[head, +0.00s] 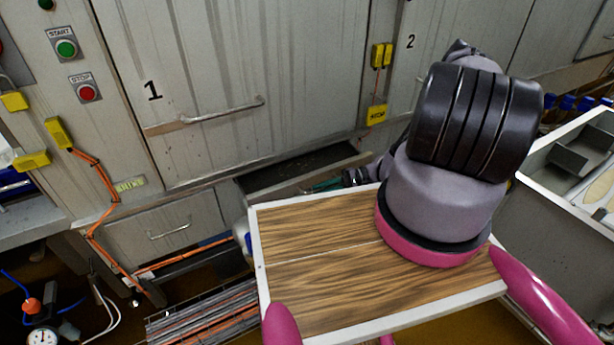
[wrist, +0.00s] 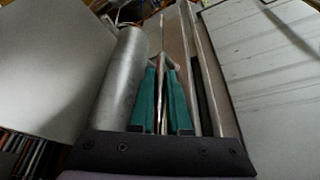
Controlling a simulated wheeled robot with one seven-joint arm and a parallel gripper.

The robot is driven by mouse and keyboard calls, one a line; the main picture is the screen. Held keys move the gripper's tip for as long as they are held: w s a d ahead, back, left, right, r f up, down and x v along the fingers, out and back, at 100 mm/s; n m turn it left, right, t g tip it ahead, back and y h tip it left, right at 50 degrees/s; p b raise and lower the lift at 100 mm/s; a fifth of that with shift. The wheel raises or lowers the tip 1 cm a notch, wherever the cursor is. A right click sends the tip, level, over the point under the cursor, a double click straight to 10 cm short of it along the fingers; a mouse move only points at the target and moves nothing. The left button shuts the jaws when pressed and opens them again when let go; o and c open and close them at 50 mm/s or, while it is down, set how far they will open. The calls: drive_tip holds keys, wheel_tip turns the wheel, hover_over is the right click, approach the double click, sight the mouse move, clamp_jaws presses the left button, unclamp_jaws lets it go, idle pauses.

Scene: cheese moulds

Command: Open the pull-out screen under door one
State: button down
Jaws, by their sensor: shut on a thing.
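Door one (head: 185,65) is a grey panel marked "1" with a long bar handle (head: 215,115); it is closed. Below its right part, the pull-out screen (head: 300,170) juts out from the cabinet front as a shallow dark tray with a pale rim. My gripper (head: 325,185) is at the front of this screen, low behind my arm; only a bit of its teal fingers shows there. In the wrist view my gripper (wrist: 162,70) has its teal fingers close together on a thin edge, seemingly the screen's front grip. The exact contact is mostly hidden.
A closed drawer (head: 165,232) with a small handle lies left of the screen. Orange cables (head: 95,215) and a pressure gauge (head: 42,338) are at the lower left. A grey metal bin (head: 570,175) stands at right. A metal cylinder (wrist: 122,80) runs close beside the fingers.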

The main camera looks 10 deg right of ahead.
drive_tip(key=s+d, duration=0.2)
drive_tip(key=s, duration=0.6)
drive_tip(key=s+d, duration=0.2)
drive_tip(key=s, duration=0.7)
drive_tip(key=shift+d+f, duration=0.15)
drive_tip(key=shift+d, duration=0.1)
drive_tip(key=c, duration=1.2)
unclamp_jaws()
drive_tip(key=shift+o, duration=0.2)
drive_tip(key=shift+w, duration=0.1)
drive_tip(key=v, duration=1)
drive_tip(key=shift+s, duration=0.4)
drive_tip(key=shift+r, duration=0.2)
